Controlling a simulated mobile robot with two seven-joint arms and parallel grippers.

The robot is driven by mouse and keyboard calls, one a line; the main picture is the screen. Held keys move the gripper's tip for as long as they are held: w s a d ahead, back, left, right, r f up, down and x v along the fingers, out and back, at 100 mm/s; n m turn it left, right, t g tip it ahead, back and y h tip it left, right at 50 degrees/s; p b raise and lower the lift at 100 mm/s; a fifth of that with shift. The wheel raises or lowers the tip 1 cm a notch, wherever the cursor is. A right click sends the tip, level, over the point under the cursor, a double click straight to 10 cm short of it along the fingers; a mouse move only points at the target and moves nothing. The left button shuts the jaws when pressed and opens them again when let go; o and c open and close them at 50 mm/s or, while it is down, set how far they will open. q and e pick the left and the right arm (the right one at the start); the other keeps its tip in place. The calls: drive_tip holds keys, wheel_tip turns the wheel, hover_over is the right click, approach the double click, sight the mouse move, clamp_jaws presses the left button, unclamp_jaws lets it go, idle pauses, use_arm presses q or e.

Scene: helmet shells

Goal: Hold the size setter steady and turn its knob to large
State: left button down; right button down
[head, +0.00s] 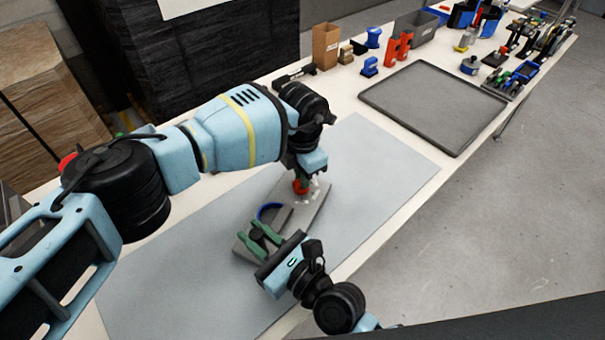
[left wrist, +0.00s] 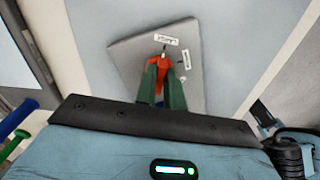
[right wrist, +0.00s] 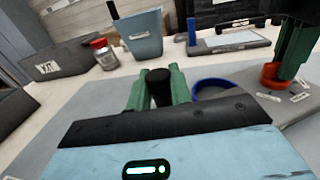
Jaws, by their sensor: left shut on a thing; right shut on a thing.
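The size setter is a grey plate (head: 312,212) on the blue-grey mat, with a blue ring (head: 268,210), a red knob (head: 299,187) and small white labels (left wrist: 165,40) whose words are too small to read surely. My left gripper (head: 303,179) points down with its green fingers shut on the red knob, which also shows in the left wrist view (left wrist: 160,64). My right gripper (head: 259,238) is shut on a black upright post (right wrist: 158,86) at the plate's near end. The knob's setting cannot be told, as the fingers partly cover it.
The mat (head: 370,170) is otherwise clear around the plate. An empty grey tray (head: 432,105) lies beyond it. A brown box (head: 325,45), red and blue parts and bins stand along the far table. The table's right edge is close to my right arm.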

use_arm(q)
drive_tip(key=c, duration=1.5)
unclamp_jaws()
drive_tip(key=shift+r, duration=0.1)
wheel_tip(320, 180, up, 12)
drive_tip(key=shift+f, duration=0.1)
use_arm(e)
drive_tip(key=c, duration=1.2)
unclamp_jaws()
drive_tip(key=v, duration=1.2)
drive_tip(key=shift+s, duration=0.1)
